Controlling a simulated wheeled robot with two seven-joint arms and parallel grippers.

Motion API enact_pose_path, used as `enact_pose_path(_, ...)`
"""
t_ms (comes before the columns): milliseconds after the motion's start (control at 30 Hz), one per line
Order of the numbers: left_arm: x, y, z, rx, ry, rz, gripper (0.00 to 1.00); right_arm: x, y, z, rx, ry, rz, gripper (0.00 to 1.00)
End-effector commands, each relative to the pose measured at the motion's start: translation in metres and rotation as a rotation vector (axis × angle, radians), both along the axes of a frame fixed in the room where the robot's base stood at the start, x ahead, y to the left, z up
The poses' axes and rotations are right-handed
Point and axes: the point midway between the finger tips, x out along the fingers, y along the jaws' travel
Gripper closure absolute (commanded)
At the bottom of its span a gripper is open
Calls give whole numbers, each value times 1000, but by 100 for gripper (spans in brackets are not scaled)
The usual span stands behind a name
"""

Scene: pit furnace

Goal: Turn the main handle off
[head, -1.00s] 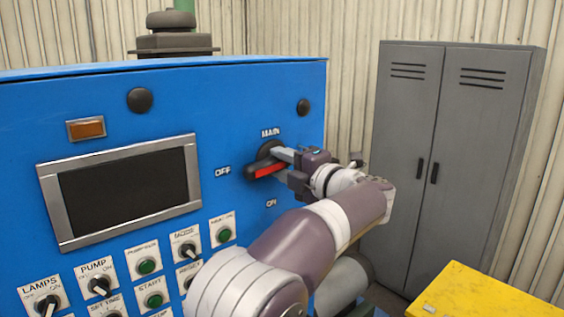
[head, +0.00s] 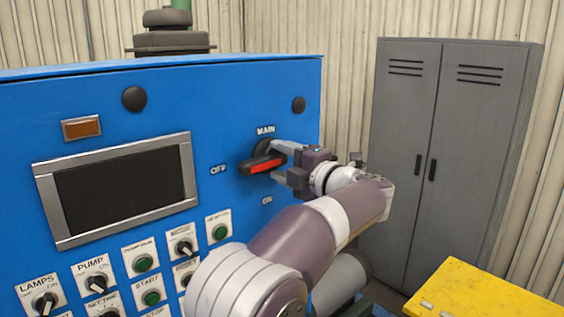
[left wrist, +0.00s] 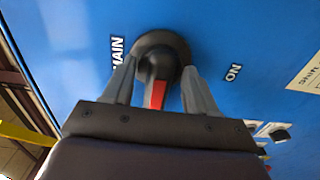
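The main handle (head: 264,164) is a black rotary switch with a red stripe on the blue panel's right part. Its bar lies nearly level, with its left end near the OFF label (head: 218,169). The ON label (head: 267,200) is below it. My left gripper (head: 280,160) is at the handle's right side. In the left wrist view, its two fingers (left wrist: 158,92) stand apart, one on each side of the handle (left wrist: 163,52), with gaps beside the red stripe. Whether a fingertip touches the hub is unclear. My right gripper is not in view.
The blue control panel (head: 225,110) carries a dark screen (head: 120,190), an orange lamp (head: 81,127), and several knobs and green buttons at lower left. A grey locker (head: 450,140) stands at right. A yellow box (head: 475,290) is at lower right.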

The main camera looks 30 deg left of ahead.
Motion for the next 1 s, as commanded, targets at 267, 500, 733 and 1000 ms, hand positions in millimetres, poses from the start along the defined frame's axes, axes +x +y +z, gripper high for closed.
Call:
enact_pose_path(267,-13,-35,-7,-1,-3,-4,43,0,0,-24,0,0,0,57)
enact_pose_path(500,-37,-95,-6,0,-1,-4,43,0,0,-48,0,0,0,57)
enact_pose_path(733,-48,-120,-1,1,1,-2,43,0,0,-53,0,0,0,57)
enact_pose_path(1000,-48,-120,0,1,1,-1,43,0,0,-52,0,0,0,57)
